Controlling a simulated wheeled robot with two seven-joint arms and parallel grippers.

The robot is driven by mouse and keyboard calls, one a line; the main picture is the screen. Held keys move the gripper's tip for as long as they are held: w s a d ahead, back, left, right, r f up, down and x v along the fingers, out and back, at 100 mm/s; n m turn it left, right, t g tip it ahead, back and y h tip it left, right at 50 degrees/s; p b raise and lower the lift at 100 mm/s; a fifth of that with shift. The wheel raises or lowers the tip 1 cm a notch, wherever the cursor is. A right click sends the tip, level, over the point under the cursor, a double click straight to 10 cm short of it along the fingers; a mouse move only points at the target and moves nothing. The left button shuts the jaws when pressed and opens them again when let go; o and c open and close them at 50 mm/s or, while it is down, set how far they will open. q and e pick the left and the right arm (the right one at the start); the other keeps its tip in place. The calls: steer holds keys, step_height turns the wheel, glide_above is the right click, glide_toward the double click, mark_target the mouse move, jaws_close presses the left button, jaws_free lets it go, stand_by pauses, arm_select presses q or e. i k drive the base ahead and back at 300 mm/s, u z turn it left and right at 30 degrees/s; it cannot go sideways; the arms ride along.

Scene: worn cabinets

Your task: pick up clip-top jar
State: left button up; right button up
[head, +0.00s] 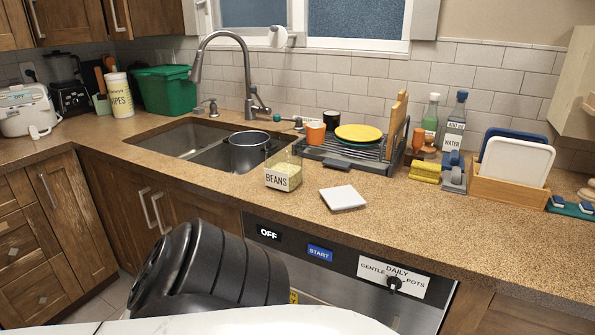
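A square clear jar labelled BEANS (283,176), which looks like the clip-top jar, stands upright on the counter in front of the sink. It has pale greenish contents low inside, and no lid shows on top of it. A flat white square piece (343,198) lies on the counter to its right, apart from it; I cannot tell whether it is a lid. Neither of my grippers shows in the head view. A large black ribbed part, which looks like my own arm, is at the bottom left, below the counter edge.
A dark pot (248,152) sits in the sink (190,139) behind the jar. A dish rack (368,163) with a yellow plate (358,133) stands behind right. Yellow sponges (425,171) and bottles are farther right. A dishwasher front (345,263) is below the counter.

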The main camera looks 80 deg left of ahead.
mark_target(284, 169)
steer(key=k, duration=0.6)
steer(key=u, duration=0.9)
